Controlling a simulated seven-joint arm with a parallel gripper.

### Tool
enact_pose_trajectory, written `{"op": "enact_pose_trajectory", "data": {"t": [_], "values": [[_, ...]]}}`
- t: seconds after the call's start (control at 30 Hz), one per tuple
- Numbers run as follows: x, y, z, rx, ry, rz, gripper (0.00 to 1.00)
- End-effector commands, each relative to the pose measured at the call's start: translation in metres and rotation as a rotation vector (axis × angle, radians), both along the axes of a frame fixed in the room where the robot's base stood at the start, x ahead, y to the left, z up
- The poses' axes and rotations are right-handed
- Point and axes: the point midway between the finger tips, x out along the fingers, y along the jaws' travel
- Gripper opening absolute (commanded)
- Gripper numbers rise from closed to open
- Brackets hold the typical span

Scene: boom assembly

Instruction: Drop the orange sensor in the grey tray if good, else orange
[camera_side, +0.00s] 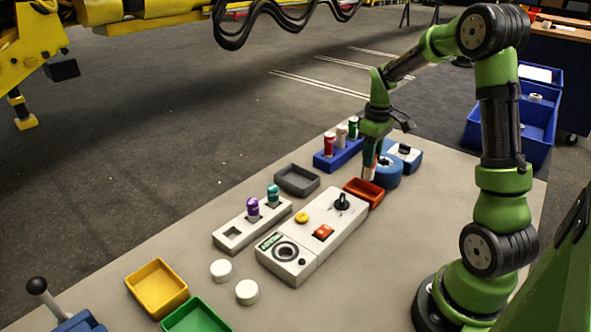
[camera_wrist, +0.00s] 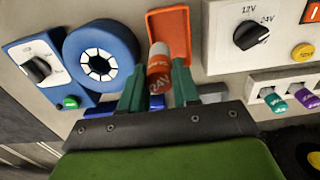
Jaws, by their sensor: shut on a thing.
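My gripper (camera_wrist: 158,84) is shut on the orange sensor (camera_wrist: 159,72), an orange cylinder with a pale top and white lettering, held between its green fingers. In the side view my gripper (camera_side: 370,172) points down at the far edge of the orange tray (camera_side: 366,191); the sensor is mostly hidden there. In the wrist view the sensor overlaps the near part of the orange tray (camera_wrist: 170,28). The grey tray (camera_side: 297,181) stands to the left of the orange one and looks empty. The white tester (camera_side: 316,236) has a small green display (camera_side: 270,241), too small to read.
A blue rack (camera_side: 340,157) with several sensors and a round blue device (camera_side: 389,172) stand close to my gripper. A white rack (camera_side: 233,234) holds purple and teal sensors. Yellow (camera_side: 157,287) and green (camera_side: 196,319) trays and two white discs (camera_side: 246,292) lie nearer the camera.

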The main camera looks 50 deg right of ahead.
Motion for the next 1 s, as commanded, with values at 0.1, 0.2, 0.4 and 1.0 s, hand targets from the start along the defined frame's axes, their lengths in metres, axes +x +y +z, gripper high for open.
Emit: {"op": "enact_pose_trajectory", "data": {"t": [0.1,0.2,0.4,1.0], "values": [[0.0,0.0,0.0,0.0,0.0,0.0,0.37],[0.0,0.0,0.0,0.0,0.0,0.0,0.52],[0.0,0.0,0.0,0.0,0.0,0.0,0.61],[0.001,0.0,0.082,-0.004,-0.006,0.001,0.61]]}}
